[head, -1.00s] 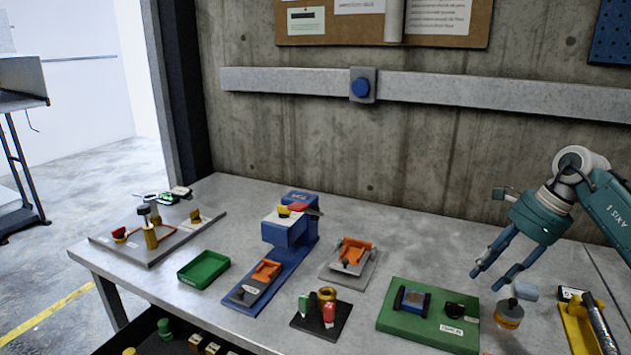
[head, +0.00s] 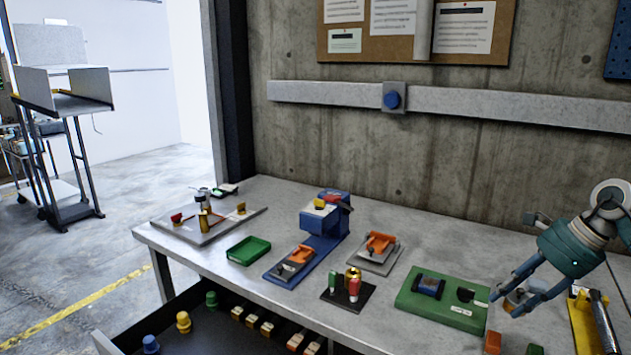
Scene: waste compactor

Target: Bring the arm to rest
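My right gripper (head: 505,304) is at the right side of the head view, over the worktable (head: 450,235). Its two blue fingers are apart and point down and to the left. A small object with a pale top (head: 527,288) shows behind the fingers, partly hidden by them. I see no object clamped between the fingertips. The green board (head: 405,300) with a blue block lies just left of the fingertips. My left gripper is not in view.
A yellow stand (head: 582,325) is right of the gripper. A black and red-green tool holder (head: 338,298), an orange clamp fixture (head: 378,250), a blue press (head: 325,235) and a green tray (head: 248,250) stand leftward. An open drawer (head: 220,325) holds several parts.

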